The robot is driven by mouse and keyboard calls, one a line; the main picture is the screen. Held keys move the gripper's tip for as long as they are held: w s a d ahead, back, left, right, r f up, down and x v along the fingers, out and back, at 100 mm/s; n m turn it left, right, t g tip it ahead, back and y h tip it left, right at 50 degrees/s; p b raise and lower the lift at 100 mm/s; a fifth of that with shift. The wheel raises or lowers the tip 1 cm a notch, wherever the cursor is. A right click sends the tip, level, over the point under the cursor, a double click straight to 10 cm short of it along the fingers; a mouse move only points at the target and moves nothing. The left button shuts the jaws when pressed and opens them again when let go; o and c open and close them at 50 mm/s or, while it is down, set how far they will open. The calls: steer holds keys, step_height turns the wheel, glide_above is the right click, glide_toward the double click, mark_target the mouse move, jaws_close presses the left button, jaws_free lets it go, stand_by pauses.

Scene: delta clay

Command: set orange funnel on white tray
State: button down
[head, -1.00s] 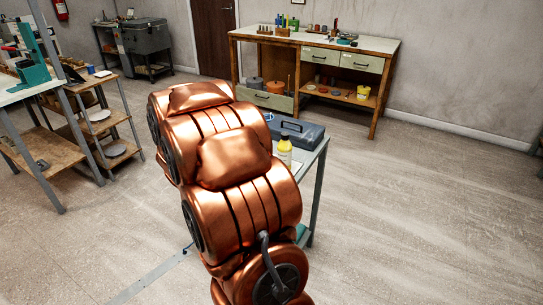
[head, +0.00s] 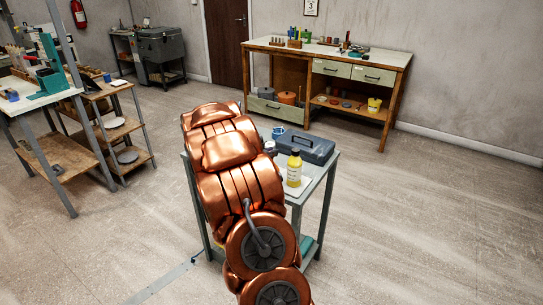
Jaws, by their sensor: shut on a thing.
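My copper-coloured arm (head: 235,175) stands in the middle of the head view and hides much of a small grey-topped table. My gripper cannot be made out; the arm hides its end. No orange funnel can be made out. A flat white surface (head: 303,184) shows beside and under a yellow bottle on the small table. It may be the white tray, but most of it is hidden by the arm and the bottle.
On the small table (head: 322,172) stand the yellow bottle (head: 294,170), a grey-blue toolbox (head: 305,147) and a small blue thing (head: 278,132). A workbench (head: 385,62) stands at the back wall, shelved tables (head: 60,160) at left. The floor at right is clear.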

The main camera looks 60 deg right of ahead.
steer(key=shift+w+d+f+p, duration=0.15)
steer(key=shift+w+d, duration=0.2)
steer(key=shift+d, duration=0.3)
steer(key=shift+w+d+f+p, duration=0.15)
steer(key=shift+w+d, duration=0.15)
steer(key=shift+d, duration=0.3)
steer(key=shift+f, duration=1.6)
steer(key=shift+f, duration=0.1)
steer(key=c, duration=1.2)
jaws_free()
steer(key=b+v, duration=0.1)
steer(key=v, duration=1.1)
